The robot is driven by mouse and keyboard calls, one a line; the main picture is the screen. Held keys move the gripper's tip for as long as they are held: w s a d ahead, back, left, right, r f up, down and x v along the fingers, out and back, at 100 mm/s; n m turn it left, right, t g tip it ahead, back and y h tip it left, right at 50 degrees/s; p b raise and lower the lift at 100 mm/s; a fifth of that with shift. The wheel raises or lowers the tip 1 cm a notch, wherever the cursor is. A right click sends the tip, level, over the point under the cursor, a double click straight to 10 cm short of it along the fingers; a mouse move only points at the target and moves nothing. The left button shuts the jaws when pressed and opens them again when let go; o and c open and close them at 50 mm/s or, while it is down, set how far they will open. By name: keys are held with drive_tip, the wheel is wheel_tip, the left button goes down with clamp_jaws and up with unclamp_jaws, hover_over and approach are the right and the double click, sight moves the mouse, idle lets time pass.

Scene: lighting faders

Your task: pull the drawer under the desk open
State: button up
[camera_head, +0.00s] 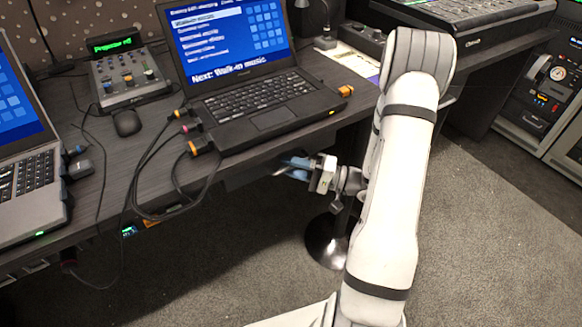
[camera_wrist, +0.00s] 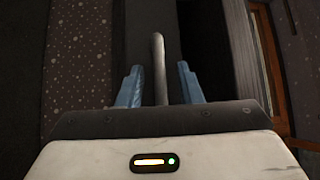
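The drawer's dark front (camera_head: 236,178) sits under the desk edge below the middle laptop, mostly in shadow and partly behind my gripper (camera_head: 292,168). In the wrist view, a grey metal bar handle (camera_wrist: 158,48) stands in front of a dark panel. My gripper's two blue fingers (camera_wrist: 159,82) are spread, one on each side of the bar, with a gap to it on both sides. The gripper is open and holds nothing. Whether the drawer is shut or slightly out cannot be told.
The dark desk (camera_head: 160,165) carries laptops (camera_head: 262,107), a mouse (camera_head: 126,122), a small fader box (camera_head: 130,77) and a large console (camera_head: 465,15). Cables (camera_head: 172,190) hang over the desk's front edge left of the drawer. A round dark base (camera_head: 325,243) stands on the carpet. Open carpet lies in front.

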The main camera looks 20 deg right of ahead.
drive_tip(key=shift+a, duration=0.1)
drive_tip(key=shift+c, duration=0.4)
clamp_jaws()
